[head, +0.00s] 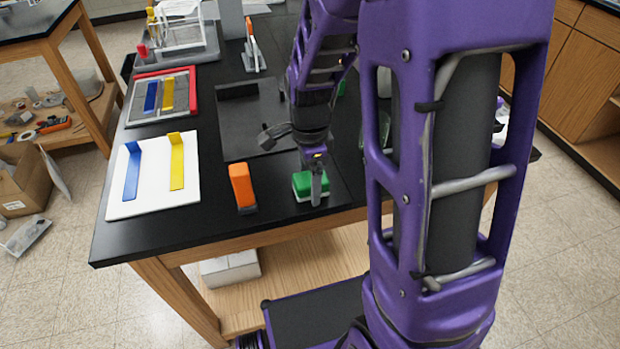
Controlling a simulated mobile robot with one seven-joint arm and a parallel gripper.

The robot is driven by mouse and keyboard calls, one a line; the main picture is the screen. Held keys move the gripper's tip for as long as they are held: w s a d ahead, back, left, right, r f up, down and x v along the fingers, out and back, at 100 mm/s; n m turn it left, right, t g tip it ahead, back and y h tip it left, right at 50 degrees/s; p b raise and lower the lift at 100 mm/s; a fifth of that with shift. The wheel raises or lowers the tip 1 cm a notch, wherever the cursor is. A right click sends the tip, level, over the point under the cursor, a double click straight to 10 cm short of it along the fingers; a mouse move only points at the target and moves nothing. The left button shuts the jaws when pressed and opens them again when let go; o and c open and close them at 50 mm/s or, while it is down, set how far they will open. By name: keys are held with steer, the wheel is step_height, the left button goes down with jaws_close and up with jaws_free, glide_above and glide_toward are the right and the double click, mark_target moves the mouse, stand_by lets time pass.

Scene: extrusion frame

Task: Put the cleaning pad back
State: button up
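A green block with a pale underside, which looks like the cleaning pad (301,184), sits at the front edge of the black table, right of an orange block. My gripper (316,182) points down at the green block from above. One grey finger shows in front of the block's near side; the other finger is hidden. I cannot tell whether the fingers touch or grip the block, or whether it is lifted off the table.
The orange block (242,187) with a dark base stands close left. A white board (150,203) with blue and yellow strips lies at the left front. Behind it are a red-framed tray (191,71) and a dark mat (235,140). My arm hides the table's right part.

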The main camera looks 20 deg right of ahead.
step_height(320, 180, up, 12)
steer(key=shift+r+p, duration=0.2)
steer(key=shift+p, duration=0.85)
